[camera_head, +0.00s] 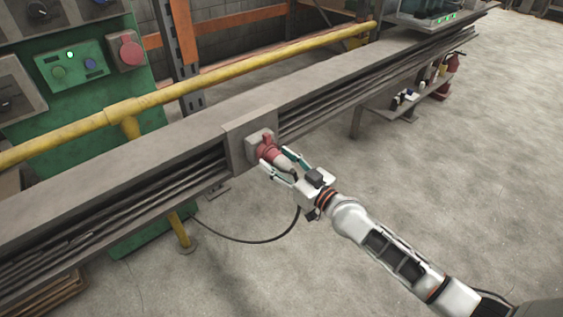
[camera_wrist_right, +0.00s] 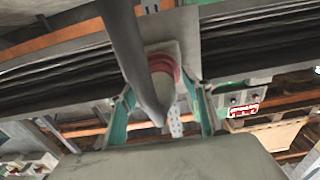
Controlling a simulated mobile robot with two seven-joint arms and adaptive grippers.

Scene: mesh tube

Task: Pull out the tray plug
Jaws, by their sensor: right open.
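The plug has a red collar (camera_head: 269,152) and a pale grey rear body, and sits in a grey socket box (camera_head: 254,143) on the side of the cable tray (camera_head: 236,152). My right gripper (camera_head: 277,161) is open, with its teal-lined fingers on either side of the plug; I cannot tell whether they touch it. In the right wrist view the red collar (camera_wrist_right: 163,66) shows between the two fingers (camera_wrist_right: 160,92), with a dark grey tapered body or cable crossing in front. My left gripper is not in view.
A yellow rail (camera_head: 200,92) runs behind the tray. A green control panel (camera_head: 75,68) stands at the left. A black cable (camera_head: 245,241) hangs below the plug to the floor. The concrete floor (camera_head: 430,140) at the right is mostly clear.

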